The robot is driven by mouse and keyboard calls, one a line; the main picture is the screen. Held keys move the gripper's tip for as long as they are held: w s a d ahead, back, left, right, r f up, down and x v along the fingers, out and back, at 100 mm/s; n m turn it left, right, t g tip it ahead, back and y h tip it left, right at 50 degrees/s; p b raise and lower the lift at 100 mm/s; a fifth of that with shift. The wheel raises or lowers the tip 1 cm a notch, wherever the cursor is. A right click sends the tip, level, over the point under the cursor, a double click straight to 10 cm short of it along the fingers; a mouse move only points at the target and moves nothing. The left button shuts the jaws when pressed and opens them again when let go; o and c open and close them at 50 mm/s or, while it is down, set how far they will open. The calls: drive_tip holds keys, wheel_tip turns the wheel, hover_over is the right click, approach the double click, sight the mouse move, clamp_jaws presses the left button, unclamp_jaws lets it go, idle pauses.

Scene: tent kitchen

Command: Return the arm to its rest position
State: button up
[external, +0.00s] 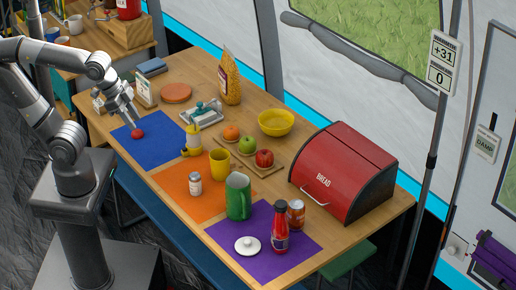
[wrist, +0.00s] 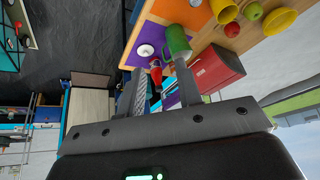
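My arm reaches in from the left edge in the external view. My gripper (external: 131,112) hangs over the blue mat (external: 157,145) at the table's near left end. A small round red thing (external: 137,133) shows just below the fingertips, on or over the blue mat; I cannot tell whether they touch. In the wrist view my gripper's two fingers (wrist: 158,78) stand apart, with nothing held visible between them.
On the wooden table (external: 180,70) are an orange mat (external: 178,186), a purple mat (external: 230,240), a green jug (external: 238,196), a red ketchup bottle (external: 281,229), a yellow bowl (external: 275,122) and a red bread box (external: 343,172). A box (external: 145,92) stands close behind my gripper.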

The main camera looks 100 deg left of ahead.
drive_tip(key=shift+s+d+r+n, duration=0.15)
drive_tip(key=shift+s+n, duration=0.15)
drive_tip(key=shift+s, duration=0.15)
